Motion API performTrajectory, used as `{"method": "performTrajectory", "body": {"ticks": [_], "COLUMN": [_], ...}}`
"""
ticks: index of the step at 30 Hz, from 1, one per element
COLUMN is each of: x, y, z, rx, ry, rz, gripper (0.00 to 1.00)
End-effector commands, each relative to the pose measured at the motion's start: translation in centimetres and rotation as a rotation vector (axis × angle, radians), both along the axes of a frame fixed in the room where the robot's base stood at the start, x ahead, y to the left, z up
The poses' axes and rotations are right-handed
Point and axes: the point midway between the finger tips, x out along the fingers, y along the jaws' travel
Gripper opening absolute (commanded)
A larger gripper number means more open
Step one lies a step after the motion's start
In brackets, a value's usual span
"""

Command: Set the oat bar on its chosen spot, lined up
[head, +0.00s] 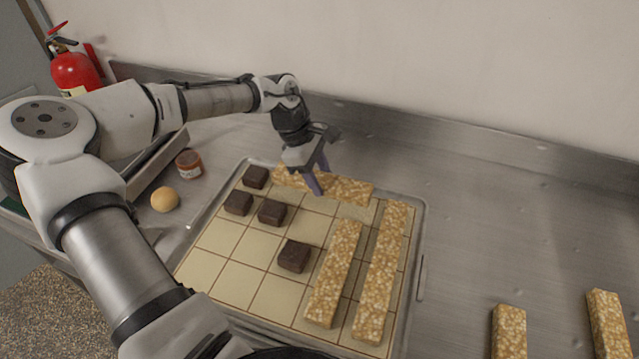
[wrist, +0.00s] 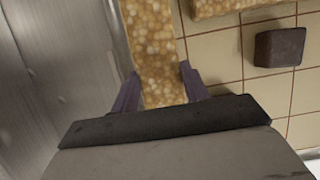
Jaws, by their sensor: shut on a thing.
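My gripper (head: 316,180) is shut on a long, pale golden oat bar (head: 350,190) at the back edge of the gridded tray (head: 423,235). The held bar runs left to right along the back row; I cannot tell whether it touches the tray. In the wrist view the held oat bar (wrist: 152,40) lies between the two fingers (wrist: 158,88), its near end hidden by the gripper. Two more oat bars, one inner (head: 335,275) and one outer (head: 381,275), lie lengthwise on the tray's right side.
Several dark brown squares, such as the front one (head: 294,256), sit on the tray's cells. Two loose oat bars (head: 509,332) (head: 608,322) lie on the steel counter at right. A jar (head: 189,164) and a round bun (head: 165,199) stand left. A wall ledge (head: 450,133) runs behind.

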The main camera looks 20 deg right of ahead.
Motion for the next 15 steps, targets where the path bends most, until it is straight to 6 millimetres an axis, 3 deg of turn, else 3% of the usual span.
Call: {"method": "performTrajectory", "body": {"ticks": [7,15], "x": [-0.1,0.0], "y": [0.0,0.0], "z": [-3.2,-3.5], "rx": [0.000,0.001], "ry": [0.002,0.001], "rz": [-0.001,0.000], "gripper": [0.17,0.17]}}
